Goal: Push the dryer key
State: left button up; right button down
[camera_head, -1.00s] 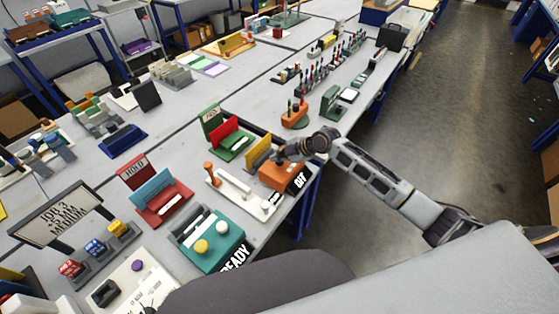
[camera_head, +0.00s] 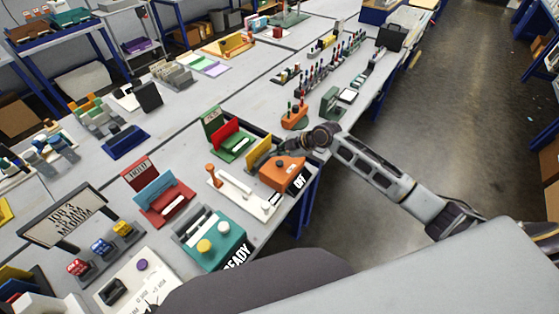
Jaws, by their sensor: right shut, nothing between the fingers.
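An orange box (camera_head: 282,175) with a black plate reading OFF (camera_head: 299,181) sits at the table's right edge; it may be the dryer, but no label naming it is readable. A yellow panel (camera_head: 259,152) stands behind it. I cannot make out a separate key on the box's top. My right gripper (camera_head: 284,149) is shut and empty, just above and behind the orange box, beside the yellow panel. It is small and dark, so I cannot tell whether it touches anything. My left gripper is not in view.
A teal box (camera_head: 222,250) with two knobs and a READY plate (camera_head: 236,256) stands nearer. A white base with an orange-topped lever (camera_head: 211,171) lies left of the orange box.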

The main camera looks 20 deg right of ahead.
jog(key=shift+r+p, duration=0.6)
jog(key=shift+r, duration=0.45)
